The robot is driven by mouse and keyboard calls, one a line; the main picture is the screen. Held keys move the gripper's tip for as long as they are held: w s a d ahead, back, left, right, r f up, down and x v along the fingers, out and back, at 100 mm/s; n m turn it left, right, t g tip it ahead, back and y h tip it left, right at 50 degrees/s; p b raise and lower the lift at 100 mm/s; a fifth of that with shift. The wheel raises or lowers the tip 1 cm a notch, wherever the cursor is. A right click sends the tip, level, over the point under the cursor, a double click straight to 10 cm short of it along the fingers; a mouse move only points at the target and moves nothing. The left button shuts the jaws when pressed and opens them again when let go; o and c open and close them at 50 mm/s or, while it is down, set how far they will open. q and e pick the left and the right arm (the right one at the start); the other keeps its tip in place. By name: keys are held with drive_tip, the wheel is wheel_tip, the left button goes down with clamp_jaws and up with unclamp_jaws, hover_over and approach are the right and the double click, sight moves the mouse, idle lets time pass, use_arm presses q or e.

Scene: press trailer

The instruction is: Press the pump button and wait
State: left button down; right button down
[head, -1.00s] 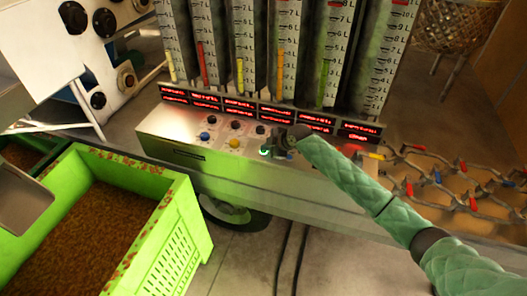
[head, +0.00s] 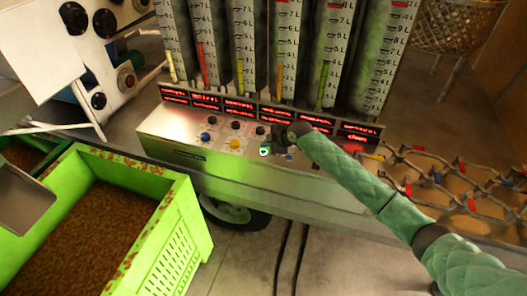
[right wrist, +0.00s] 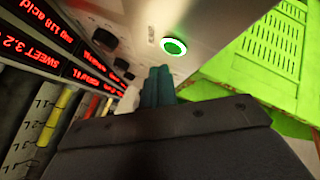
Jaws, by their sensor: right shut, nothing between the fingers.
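The control panel (head: 185,132) of the press trailer carries several small coloured buttons and dark knobs below red digital displays. A round button lit green (head: 264,152) shows just below my right gripper (head: 276,140). In the right wrist view this lit button (right wrist: 173,46) is uncovered, a little beyond the fingertips of my right gripper (right wrist: 160,74). The fingers are shut together and empty, and appear apart from the button. The button's label cannot be read. My left gripper is not in view.
Graduated tanks (head: 243,45) with coloured level bars stand behind the displays (head: 238,104). A green crate (head: 180,215) of brown material stands at the front left. Hoses with red, blue and yellow valve handles (head: 459,167) lie to the right. A basket (head: 455,25) is at the back right.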

drive_tip(key=shift+r+p, duration=0.9)
drive_tip(key=shift+r, duration=1.3)
wheel_tip(320, 180, up, 10)
drive_tip(key=p, duration=0.3)
